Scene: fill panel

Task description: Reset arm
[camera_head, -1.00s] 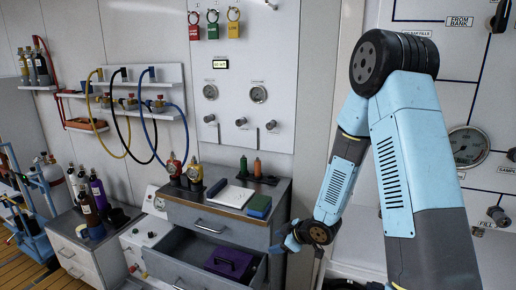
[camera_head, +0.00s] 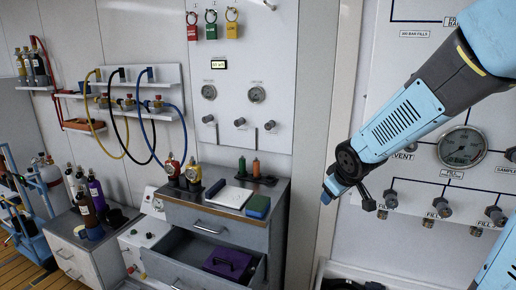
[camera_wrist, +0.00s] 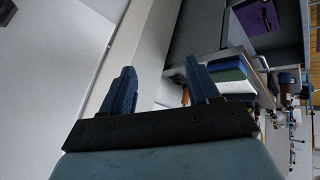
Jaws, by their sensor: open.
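My gripper (camera_wrist: 160,85) shows in the wrist view with its two blue fingers apart and nothing between them. In the head view my gripper (camera_head: 328,194) is at the end of the light blue arm, in front of the seam between the white wall and the fill panel. It hangs in the air to the right of the grey drawer cabinet (camera_head: 222,228) and touches nothing that I can see.
The fill panel (camera_head: 400,165) with a round gauge (camera_head: 461,147) and several valves is close behind my arm. The cabinet's open drawer (camera_head: 190,258) juts out with a purple case (camera_head: 229,263) in it.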

